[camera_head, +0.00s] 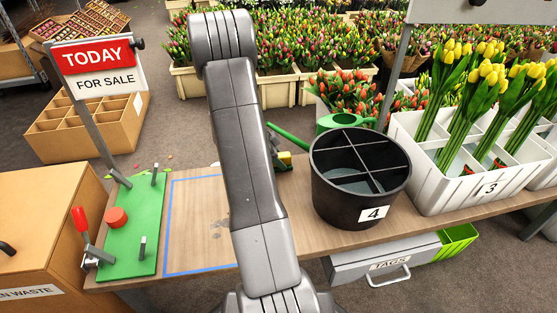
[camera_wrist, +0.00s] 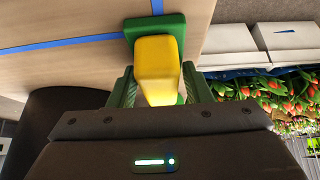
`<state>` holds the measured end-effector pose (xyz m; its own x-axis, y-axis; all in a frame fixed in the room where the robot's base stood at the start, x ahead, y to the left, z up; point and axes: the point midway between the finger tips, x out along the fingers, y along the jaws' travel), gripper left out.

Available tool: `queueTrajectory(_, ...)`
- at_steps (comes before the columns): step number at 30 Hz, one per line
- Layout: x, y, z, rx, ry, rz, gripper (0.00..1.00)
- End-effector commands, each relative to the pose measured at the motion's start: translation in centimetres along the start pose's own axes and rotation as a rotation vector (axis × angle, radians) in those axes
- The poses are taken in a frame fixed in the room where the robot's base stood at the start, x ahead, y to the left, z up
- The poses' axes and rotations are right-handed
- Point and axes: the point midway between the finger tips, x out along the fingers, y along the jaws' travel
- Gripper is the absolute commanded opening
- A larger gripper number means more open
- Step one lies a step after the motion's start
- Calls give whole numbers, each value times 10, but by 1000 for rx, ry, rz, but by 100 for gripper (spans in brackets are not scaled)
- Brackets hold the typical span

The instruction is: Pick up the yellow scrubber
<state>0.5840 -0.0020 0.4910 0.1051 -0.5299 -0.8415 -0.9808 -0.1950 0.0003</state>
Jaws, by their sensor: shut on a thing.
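The yellow scrubber (camera_wrist: 158,62) has a yellow block on a green base, seen close up in the wrist view. My gripper (camera_wrist: 157,88) has its two green fingers on either side of the yellow block and is shut on it. In the head view a bit of the scrubber's yellow (camera_head: 285,158) shows just right of my arm, beside the black bucket, over the wooden table (camera_head: 210,230). My arm hides most of the gripper there. I cannot tell whether the scrubber's green base touches the table.
The black bucket marked 4 (camera_head: 360,214) stands close on the right, with a green watering can (camera_head: 340,121) behind it. A white crate of yellow tulips (camera_head: 440,195) is further right. A green board (camera_head: 137,225) and blue-taped outline (camera_head: 168,225) lie left.

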Motion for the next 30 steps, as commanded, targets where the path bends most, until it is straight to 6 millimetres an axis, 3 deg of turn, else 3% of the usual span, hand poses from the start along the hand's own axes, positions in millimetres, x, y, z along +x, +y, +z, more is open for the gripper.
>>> queueTrajectory(5,-8,-1,-4,0,0,-1,21)
queueTrajectory(30,-65,-110,89,-1,0,-1,21)
